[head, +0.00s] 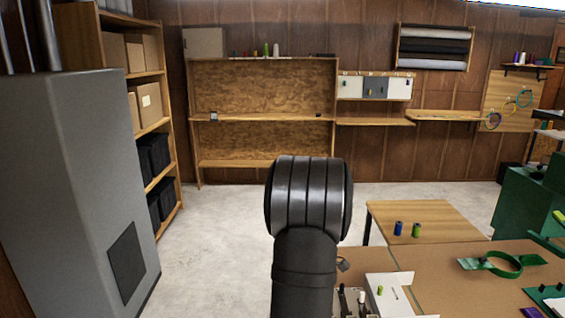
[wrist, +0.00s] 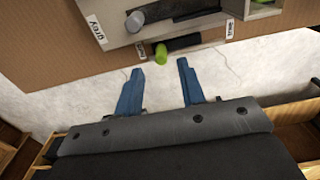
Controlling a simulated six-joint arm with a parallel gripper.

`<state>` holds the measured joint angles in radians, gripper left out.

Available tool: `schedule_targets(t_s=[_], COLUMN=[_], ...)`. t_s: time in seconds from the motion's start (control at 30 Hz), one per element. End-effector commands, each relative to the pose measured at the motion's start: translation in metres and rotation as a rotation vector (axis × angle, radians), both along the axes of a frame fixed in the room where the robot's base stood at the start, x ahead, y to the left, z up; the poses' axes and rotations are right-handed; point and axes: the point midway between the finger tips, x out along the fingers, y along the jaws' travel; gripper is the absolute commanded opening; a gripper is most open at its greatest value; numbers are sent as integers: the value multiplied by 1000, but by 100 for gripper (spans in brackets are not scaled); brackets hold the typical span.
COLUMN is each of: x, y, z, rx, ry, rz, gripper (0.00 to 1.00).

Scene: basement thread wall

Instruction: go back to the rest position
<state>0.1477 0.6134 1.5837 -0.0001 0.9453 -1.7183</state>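My gripper (wrist: 160,88) shows in the wrist view with its two blue fingers spread apart and nothing between them. Beyond the fingertips are the pale floor and the edge of a brown table. In the head view my dark arm stands upright in the middle, and the gripper itself is hidden. A tray (wrist: 122,36) with labels reading "grey" and "tree" lies past the fingertips, with a green spool (wrist: 160,54) at its near side. The fingers are apart from both.
In the head view, a brown worktable (head: 437,270) is at the lower right, holding a green ring-shaped clamp (head: 505,264). A wooden side table (head: 425,214) bears a blue spool (head: 398,228) and a green spool (head: 416,230). A grey cabinet (head: 70,170) stands left. Open floor (head: 220,215) lies between.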

Motion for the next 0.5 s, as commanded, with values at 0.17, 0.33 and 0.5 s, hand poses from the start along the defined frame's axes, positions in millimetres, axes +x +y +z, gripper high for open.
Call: schedule_targets(t_s=[0.17, 0.33, 0.5], x=[-1, 0, -4], y=[0, 0, 0], z=[-30, -45, -45], rx=[0, 0, 0], ry=[3, 1, -1], rz=[0, 0, 0], gripper=[36, 36, 36])
